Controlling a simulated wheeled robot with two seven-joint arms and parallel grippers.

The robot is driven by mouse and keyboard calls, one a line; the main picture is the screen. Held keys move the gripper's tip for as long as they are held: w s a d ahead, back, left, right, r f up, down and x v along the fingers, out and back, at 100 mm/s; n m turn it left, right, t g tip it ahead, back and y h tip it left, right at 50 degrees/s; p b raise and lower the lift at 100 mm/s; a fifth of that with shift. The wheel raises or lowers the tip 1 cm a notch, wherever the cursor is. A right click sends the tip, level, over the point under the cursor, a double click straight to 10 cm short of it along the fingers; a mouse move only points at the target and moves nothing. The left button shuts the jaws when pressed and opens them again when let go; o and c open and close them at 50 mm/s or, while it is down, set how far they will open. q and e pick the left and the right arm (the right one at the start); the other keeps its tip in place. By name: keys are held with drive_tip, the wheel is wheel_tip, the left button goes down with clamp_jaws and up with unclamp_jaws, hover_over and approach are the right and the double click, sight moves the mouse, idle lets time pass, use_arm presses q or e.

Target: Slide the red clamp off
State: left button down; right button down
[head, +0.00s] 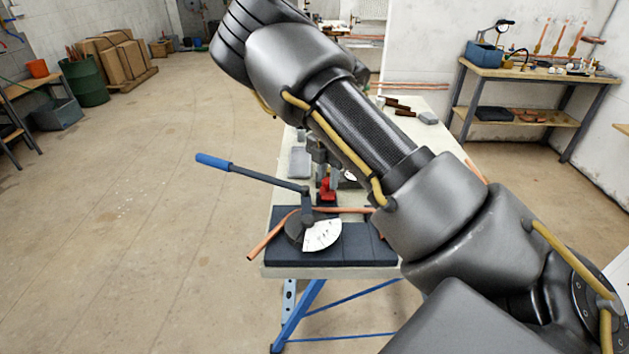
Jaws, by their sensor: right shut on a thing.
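The red clamp (326,196) is small in the head view, at the back edge of the dark mat, beside the pipe bender. My right gripper (322,172) is right above it, partly hidden behind my own forearm, and is shut on the clamp's upper part. The bender has a round grey and white scale disc (322,234) and a long lever with a blue handle (213,161) reaching left. A copper pipe (268,238) runs through the bender and bends down to the left. My left gripper is not in view.
The bender stands on a dark mat (350,252) on a narrow workbench (284,271) with blue legs. A grey tray (299,163) and loose parts lie farther back. My right arm hides much of the bench. The floor at left is clear.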

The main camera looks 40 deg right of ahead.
sight(328, 178)
drive_tip(key=shift+w+d, duration=0.2)
drive_tip(key=shift+d, duration=0.05)
drive_tip(key=shift+r, duration=0.1)
drive_tip(key=c, duration=1.5)
unclamp_jaws()
drive_tip(key=o, duration=0.3)
drive_tip(key=shift+o, duration=0.4)
drive_tip(key=shift+w+r, duration=0.1)
drive_tip(key=shift+r, duration=0.25)
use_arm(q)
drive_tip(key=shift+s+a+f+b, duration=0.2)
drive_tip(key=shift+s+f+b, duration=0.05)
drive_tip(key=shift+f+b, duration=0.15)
use_arm(e)
wheel_tip(328, 178, up, 10)
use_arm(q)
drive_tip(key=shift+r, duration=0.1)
